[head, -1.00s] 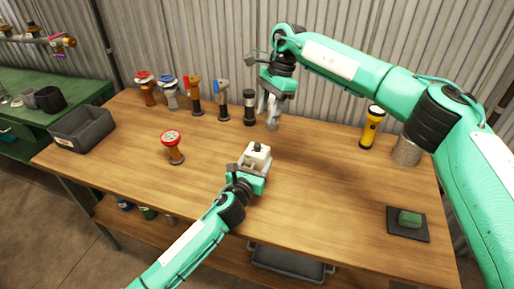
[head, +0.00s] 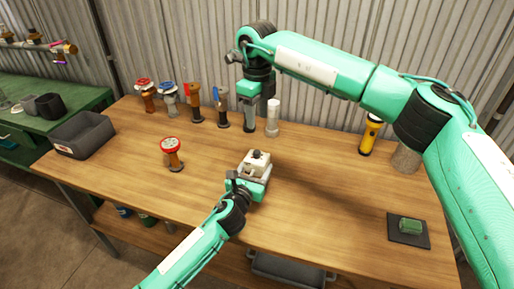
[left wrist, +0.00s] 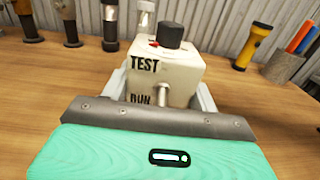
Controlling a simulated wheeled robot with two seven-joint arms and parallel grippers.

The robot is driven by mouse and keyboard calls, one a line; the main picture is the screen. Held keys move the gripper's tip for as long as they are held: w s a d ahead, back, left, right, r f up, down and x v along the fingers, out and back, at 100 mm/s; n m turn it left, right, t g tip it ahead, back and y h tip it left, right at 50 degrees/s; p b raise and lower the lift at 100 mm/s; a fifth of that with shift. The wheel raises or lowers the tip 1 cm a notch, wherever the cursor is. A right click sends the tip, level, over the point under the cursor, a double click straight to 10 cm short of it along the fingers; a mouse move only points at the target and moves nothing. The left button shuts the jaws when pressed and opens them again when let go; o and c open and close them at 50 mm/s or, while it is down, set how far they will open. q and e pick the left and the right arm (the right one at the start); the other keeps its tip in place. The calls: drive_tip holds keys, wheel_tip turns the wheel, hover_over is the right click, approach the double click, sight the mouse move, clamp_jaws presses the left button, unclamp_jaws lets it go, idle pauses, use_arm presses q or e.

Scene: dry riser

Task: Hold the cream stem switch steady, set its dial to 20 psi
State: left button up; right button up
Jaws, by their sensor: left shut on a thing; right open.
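The cream stem switch (head: 255,162) is a cream box with a black dial knob on top, above the front middle of the bench. In the left wrist view the switch (left wrist: 165,75) shows TEST and RUN lettering, a metal stem on its front and a small red mark beside the black dial (left wrist: 173,35). I cannot read the dial's setting. My left gripper (head: 252,180) is shut on the switch, its fingers at the sides. My right gripper (head: 253,98) is open, pointing down above the back row, apart from the switch. Its fingertips are hard to make out.
Several valves and fittings, including a white-capped one (head: 272,120), stand along the back. A red-topped valve (head: 171,153) stands left of the switch. A grey bin (head: 82,136), yellow flashlight (head: 370,135) and green block on a dark pad (head: 410,226) lie around.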

sight(257, 152)
wheel_tip(257, 152, down, 12)
drive_tip(key=shift+r, duration=0.1)
idle(0.4)
clamp_jaws()
